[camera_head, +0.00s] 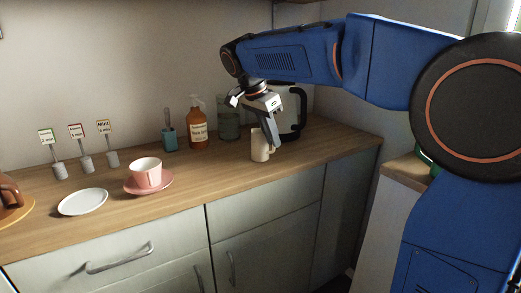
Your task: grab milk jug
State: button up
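A small cream-coloured jug (259,149), which looks like the milk jug, stands upright on the wooden counter near its front edge. My gripper (270,136) reaches down from above at the jug's right side. One dark finger overlaps the jug's upper right in the picture. I cannot tell whether the finger touches the jug or whether the gripper is open or shut. The other finger is not clearly seen.
A kettle-like appliance (294,112) stands behind my gripper. A glass jar (228,122), an orange spray bottle (197,128) and a teal cup (170,140) stand to the left. A pink cup (147,177) on a saucer (160,188) and a white plate (83,202) are further left.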

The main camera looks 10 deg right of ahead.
jog(key=shift+x, duration=1.25)
jog(key=shift+c, duration=0.5)
grip_shut()
jog(key=shift+r, duration=0.15)
jog(key=shift+r, duration=4.75)
